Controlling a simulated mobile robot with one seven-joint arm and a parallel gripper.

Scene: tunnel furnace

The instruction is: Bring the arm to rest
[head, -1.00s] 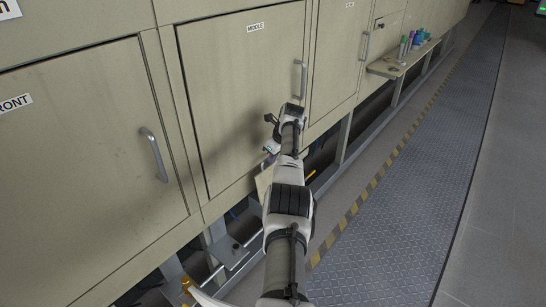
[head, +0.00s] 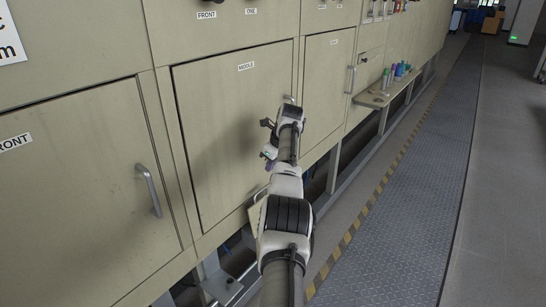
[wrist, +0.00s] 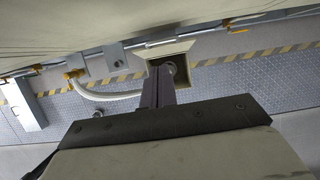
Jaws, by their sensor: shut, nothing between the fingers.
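My arm reaches up from the bottom of the head view toward the furnace's closed MIDDLE door (head: 225,140). In the head view the fingers are small and partly hidden by the wrist, and I cannot tell whether any part of my arm touches the door.
The FRONT door (head: 80,190) at left is closed, its handle (head: 148,190) sticking out. A small shelf (head: 385,92) carries several bottles beyond the arm. Rails and pipes run below the doors. The patterned walkway (head: 400,200) at right is clear.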

